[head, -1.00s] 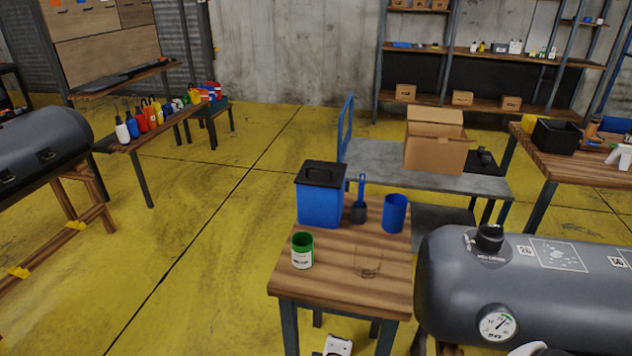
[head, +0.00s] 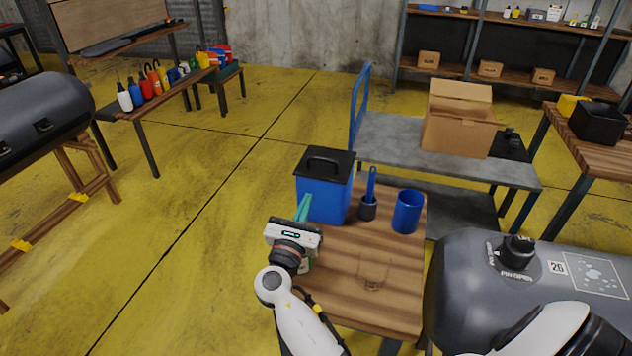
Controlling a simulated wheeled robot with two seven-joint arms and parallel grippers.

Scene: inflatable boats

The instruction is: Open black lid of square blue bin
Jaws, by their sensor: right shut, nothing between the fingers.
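The square blue bin (head: 332,200) stands upright at the far left corner of the small wooden table. Its black lid (head: 326,162), with a raised handle on top, lies flat over the bin's opening. My right gripper (head: 304,204) is in front of the bin, below lid level. Its teal fingers are together and empty, pointing toward the bin's front left side; whether they touch it I cannot tell. The gripper body hides most of the green can. My left gripper is out of view.
A dark cup with a blue-handled tool (head: 369,205) and a blue cup (head: 407,212) stand right of the bin. A cart (head: 400,140) with an open cardboard box (head: 458,125) stands behind.

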